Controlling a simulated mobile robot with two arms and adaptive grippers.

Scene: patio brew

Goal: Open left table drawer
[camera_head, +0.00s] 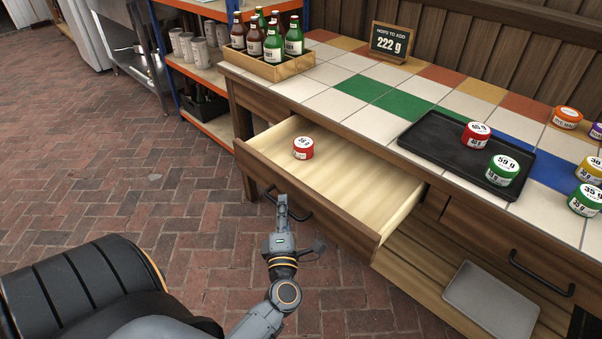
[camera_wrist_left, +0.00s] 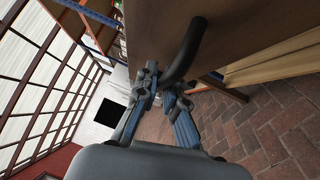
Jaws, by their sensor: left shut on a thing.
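The left table drawer (camera_head: 345,182) stands pulled well out from the tiled table (camera_head: 335,100). Its pale wooden inside shows, with a red tin (camera_head: 303,148) marked in grams lying in it. My left gripper (camera_head: 282,205) is at the drawer's front, on its black bar handle (camera_head: 302,214). In the left wrist view the fingers (camera_wrist_left: 160,92) are shut around one end of the dark curved handle (camera_wrist_left: 187,50), close to the brown drawer front (camera_wrist_left: 150,30). My right gripper is in neither view.
A black tray (camera_head: 440,150) with a red and a green tin is on the tabletop. A bottle crate (camera_head: 270,68) stands at the back left. The right drawer's handle (camera_head: 540,275) is over a grey tray (camera_head: 490,300). Brick floor (camera_head: 110,170) is clear at left.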

